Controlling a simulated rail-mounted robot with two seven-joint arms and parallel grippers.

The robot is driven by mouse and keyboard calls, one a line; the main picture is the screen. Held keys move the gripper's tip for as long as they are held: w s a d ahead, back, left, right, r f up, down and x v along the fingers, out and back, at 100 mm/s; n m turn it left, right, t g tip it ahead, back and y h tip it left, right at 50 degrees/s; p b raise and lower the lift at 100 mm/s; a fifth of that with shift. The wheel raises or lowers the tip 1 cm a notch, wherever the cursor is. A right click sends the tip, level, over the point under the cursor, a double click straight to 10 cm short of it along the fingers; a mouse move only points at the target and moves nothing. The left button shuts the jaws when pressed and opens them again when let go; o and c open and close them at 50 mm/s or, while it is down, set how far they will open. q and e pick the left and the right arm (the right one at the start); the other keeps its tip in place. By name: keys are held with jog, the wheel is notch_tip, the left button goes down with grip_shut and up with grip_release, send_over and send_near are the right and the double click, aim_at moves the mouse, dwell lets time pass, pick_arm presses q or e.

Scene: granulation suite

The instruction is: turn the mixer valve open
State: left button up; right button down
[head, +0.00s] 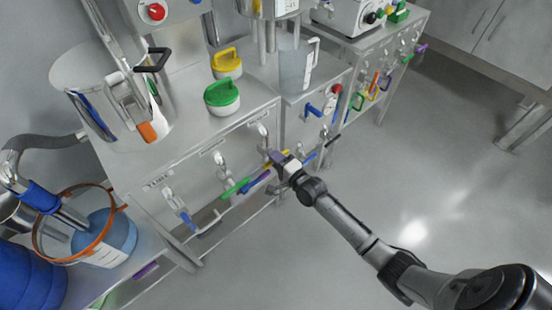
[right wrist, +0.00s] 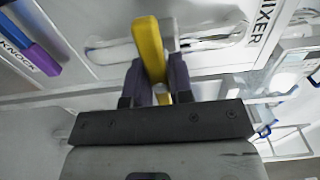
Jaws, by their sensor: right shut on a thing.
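The mixer valve's yellow handle (right wrist: 149,45) stands between my right gripper's two dark fingers (right wrist: 157,80) in the right wrist view. The gripper is shut on it. The word MIXER (right wrist: 263,18) is on the panel to the right of the handle. A pale metal valve body or pipe lies behind the handle. In the head view my right gripper (head: 280,160) is at the bench front, among the row of valves, and hides most of the handle. Whether the valve is open cannot be told. My left gripper is not in view.
A blue and purple handle (right wrist: 32,45) sits by the KNOCK label, left of the yellow one. In the head view, a green handle (head: 235,187) is close to my gripper's left. Green (head: 221,96) and yellow (head: 227,62) lidded pots stand on the bench. Floor on the right is clear.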

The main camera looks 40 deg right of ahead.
jog(key=shift+r+n+p, duration=0.25)
jog(key=shift+n+p, duration=1.25)
jog(key=shift+p, duration=0.05)
jog(key=n+p, duration=0.4)
jog(key=n, duration=0.1)
jog(key=n+p, duration=0.2)
jog(key=n, duration=0.3)
jog(key=shift+f, duration=0.1)
jog(key=n+p, duration=0.2)
jog(key=n, duration=0.2)
jog(key=shift+f+n, duration=0.1)
jog(key=shift+n, duration=0.5)
jog(key=c, duration=1)
grip_release()
